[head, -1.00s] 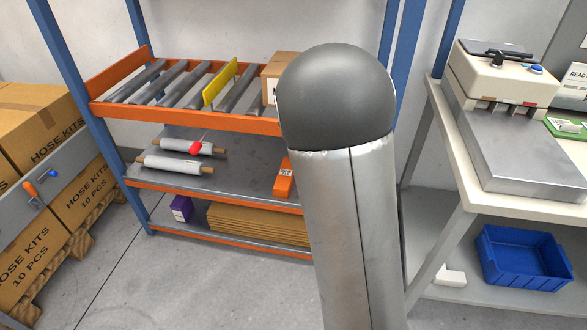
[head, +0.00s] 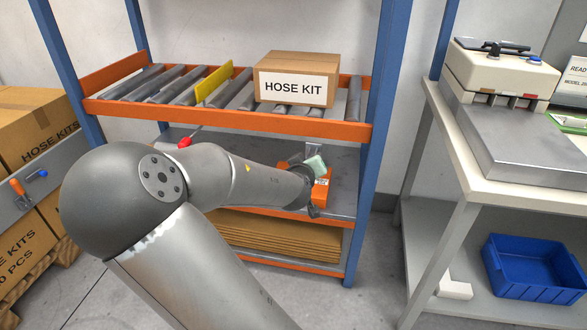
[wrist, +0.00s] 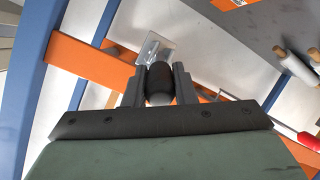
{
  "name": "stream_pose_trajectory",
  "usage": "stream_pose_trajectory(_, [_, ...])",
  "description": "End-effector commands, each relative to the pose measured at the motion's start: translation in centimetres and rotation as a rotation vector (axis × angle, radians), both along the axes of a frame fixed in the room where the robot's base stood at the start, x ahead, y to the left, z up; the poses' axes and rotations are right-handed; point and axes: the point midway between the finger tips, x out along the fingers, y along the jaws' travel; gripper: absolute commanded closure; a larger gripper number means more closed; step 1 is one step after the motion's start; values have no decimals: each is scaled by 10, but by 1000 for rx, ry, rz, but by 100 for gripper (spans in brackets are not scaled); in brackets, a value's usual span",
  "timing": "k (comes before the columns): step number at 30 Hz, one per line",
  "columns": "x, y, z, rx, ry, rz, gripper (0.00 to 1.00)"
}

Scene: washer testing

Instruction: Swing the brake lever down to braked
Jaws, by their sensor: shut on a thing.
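In the wrist view my gripper (wrist: 158,70) has its two dark fingers on either side of a dark rounded grip (wrist: 160,86), shut on it. A bright metal plate (wrist: 158,48) shows just beyond this grip; together they appear to be the brake lever. In the head view my gripper (head: 315,164) is small, partly hidden by my arm, at the rack's right side below the upper orange beam (head: 230,121). A small grey metal piece (head: 313,149) shows just above it. The lever's angle is hard to tell.
The upper deck has rollers, a yellow plate (head: 213,84) and a HOSE KIT box (head: 297,79). A red knob (head: 185,142) hangs below the beam. An orange box (head: 320,192) sits on the middle shelf. A bench (head: 455,140) stands right; stacked cartons (head: 35,115) stand left.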

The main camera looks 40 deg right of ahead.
Motion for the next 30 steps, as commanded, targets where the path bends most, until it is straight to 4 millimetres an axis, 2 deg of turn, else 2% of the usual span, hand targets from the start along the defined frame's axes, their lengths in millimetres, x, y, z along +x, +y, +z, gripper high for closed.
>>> stream_pose_trajectory(16, [-4,-6,-2,-18,-15,-12,100])
stream_pose_trajectory(17, [-4,-6,-2,-18,-15,-12,70])
stream_pose_trajectory(18, [-4,-6,-2,-18,-15,-12,59])
stream_pose_trajectory(19, [-4,-6,-2,-17,-15,-13,54])
stream_pose_trajectory(30, [-7,-2,1,-18,-15,-12,54])
